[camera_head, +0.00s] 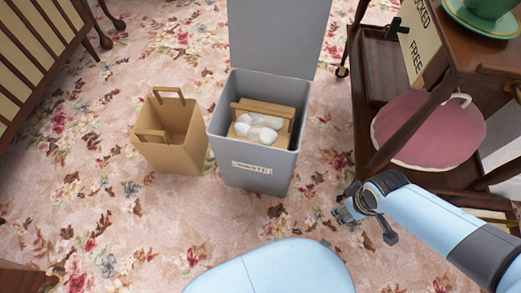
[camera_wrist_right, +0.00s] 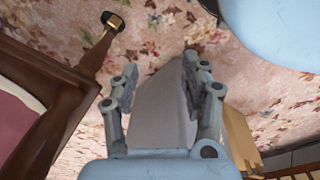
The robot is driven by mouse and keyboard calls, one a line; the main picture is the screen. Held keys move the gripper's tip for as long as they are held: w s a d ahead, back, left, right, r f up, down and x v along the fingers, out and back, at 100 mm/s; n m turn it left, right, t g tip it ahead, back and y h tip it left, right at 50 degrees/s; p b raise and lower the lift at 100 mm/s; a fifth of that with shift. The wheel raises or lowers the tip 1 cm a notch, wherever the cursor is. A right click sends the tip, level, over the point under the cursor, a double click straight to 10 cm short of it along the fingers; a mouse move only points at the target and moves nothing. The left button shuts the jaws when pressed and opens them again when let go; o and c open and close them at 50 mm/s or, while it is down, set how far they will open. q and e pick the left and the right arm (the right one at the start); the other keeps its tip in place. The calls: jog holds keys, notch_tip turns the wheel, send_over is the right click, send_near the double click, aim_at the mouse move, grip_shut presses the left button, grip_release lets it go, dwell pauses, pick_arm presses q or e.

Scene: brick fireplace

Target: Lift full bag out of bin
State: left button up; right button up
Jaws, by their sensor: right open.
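The grey bin (camera_head: 262,178) stands on the carpet with its lid (camera_head: 278,35) raised at the back. Inside it sits the full bag, a tan paper bag (camera_head: 285,111) with a handle and white crumpled contents (camera_head: 257,128) near the rim. My right gripper (camera_head: 364,222) is open and empty, to the right of the bin and apart from it. In the right wrist view the gripper (camera_wrist_right: 161,66) shows spread fingers, with a grey surface, probably the bin, beyond them. My left gripper is not in view.
An empty tan bag (camera_head: 172,158) with two handles stands left of the bin. A dark wooden trolley (camera_head: 365,150) with a pink cushion (camera_head: 430,132) and green cup (camera_head: 488,8) stands at right. Floral carpet in front is clear.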

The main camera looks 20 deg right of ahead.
jog(key=w+a+r+n+b, duration=0.1)
jog(key=w+r+b, duration=0.2)
jog(key=w, duration=0.4)
jog(key=n+t+y+b, duration=0.1)
jog(key=n+y+b, duration=0.3)
jog(key=n+b, duration=0.3)
send_near(263, 110)
jog(key=shift+s+f+n+p, duration=0.3)
jog(key=shift+f+n+p, duration=0.1)
jog(key=shift+p, duration=0.25)
jog(key=shift+w+a+f+t, duration=0.1)
jog(key=shift+w+f+t, duration=0.15)
jog(key=shift+t, duration=0.05)
jog(key=b+x, duration=0.2)
jog(key=x, duration=0.2)
jog(key=shift+s+b, duration=0.1)
jog(key=shift+b, duration=0.3)
jog(key=shift+w+a+f, duration=0.15)
jog(key=shift+w+f, duration=0.05)
jog(key=shift+f, duration=0.3)
jog(key=b+x, duration=0.4)
jog(key=shift+a+f, duration=0.25)
jog(key=shift+f, duration=0.15)
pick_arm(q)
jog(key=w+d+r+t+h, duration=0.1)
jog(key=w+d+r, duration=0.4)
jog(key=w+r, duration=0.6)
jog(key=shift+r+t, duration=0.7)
pick_arm(e)
jog(key=shift+r, duration=0.1)
